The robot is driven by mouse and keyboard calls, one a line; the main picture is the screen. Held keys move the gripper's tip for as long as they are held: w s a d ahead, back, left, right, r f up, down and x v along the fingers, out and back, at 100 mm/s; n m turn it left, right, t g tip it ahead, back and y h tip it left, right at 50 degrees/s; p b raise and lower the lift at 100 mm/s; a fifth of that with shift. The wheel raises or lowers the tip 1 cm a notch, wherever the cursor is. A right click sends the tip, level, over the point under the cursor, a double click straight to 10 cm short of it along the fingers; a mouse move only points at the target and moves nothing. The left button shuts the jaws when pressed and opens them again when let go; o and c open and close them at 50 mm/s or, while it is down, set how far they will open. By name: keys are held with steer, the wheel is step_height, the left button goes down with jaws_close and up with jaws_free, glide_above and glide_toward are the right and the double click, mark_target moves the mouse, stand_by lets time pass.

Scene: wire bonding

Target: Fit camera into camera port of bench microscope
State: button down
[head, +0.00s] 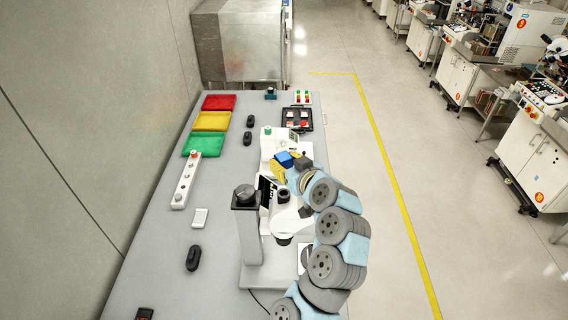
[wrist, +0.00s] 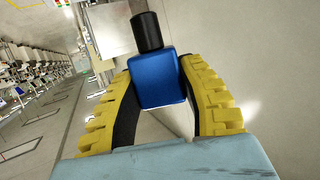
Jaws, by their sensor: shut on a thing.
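The camera is a blue box with a black cylindrical lens barrel (wrist: 160,80). My gripper (wrist: 158,72) has its yellow, dark-padded fingers shut on both sides of the blue box, and the black barrel points out past the fingertips. In the head view the blue camera (head: 284,158) is at the tip of my gripper (head: 281,167), above the bench and apart from the microscope. What seems to be the bench microscope is the white stand (head: 251,240) with a black round top, nearer than the gripper. My arm covers part of it. I cannot make out the camera port.
A white machine (head: 268,142) stands behind the gripper, with a black tray (head: 297,118) beyond it. Red (head: 218,102), yellow (head: 211,121) and green (head: 203,145) bins and a white button strip (head: 186,181) lie on the left.

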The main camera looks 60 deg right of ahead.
steer(key=shift+f+b, duration=2.45)
steer(key=shift+f, duration=0.45)
steer(key=shift+b, duration=1.35)
steer(key=shift+f+b, duration=1.7)
steer(key=shift+f, duration=0.1)
steer(key=c, duration=0.6)
jaws_free()
steer(key=v, duration=0.7)
steer(key=shift+s+a, duration=0.2)
steer(key=shift+r, duration=0.15)
